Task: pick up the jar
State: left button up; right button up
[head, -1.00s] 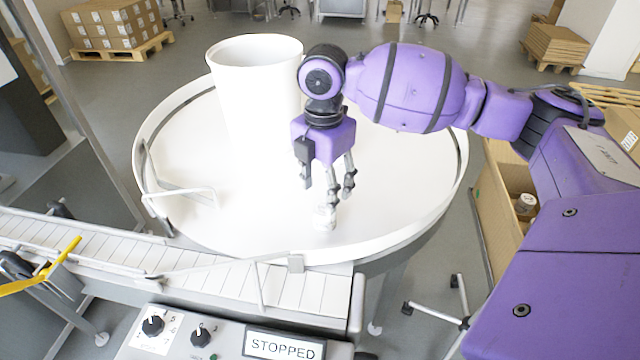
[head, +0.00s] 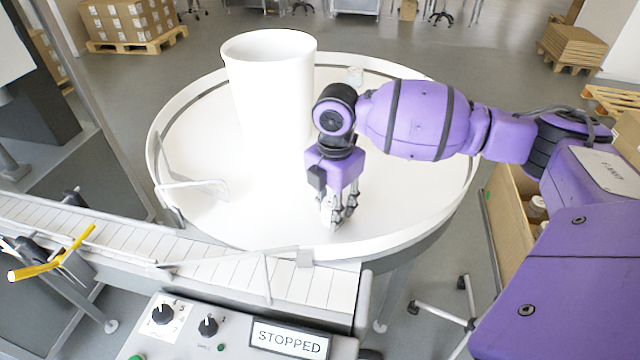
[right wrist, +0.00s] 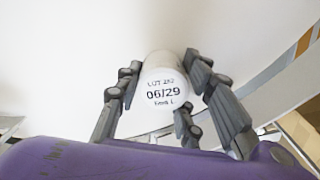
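A small white jar (head: 328,212) stands on the white round table (head: 230,225) near its front rim, partly hidden by my right gripper. In the right wrist view the jar's pale end (right wrist: 164,92) faces the camera, with printed text reading "06/29". My right gripper (head: 338,212) points down with its fingers around the jar. In the right wrist view its fingers (right wrist: 165,85) are spread on either side of the jar, with a thin gap apparent. My left gripper is not in view.
A tall white cylinder (head: 268,85) stands on the table just left of my right gripper. A conveyor (head: 120,240) with rails runs along the front left. A control panel (head: 230,335) reads "STOPPED". A cardboard box (head: 508,215) with jars is at right.

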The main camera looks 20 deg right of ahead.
jog(key=c, duration=0.4)
jog(key=shift+r, duration=0.1)
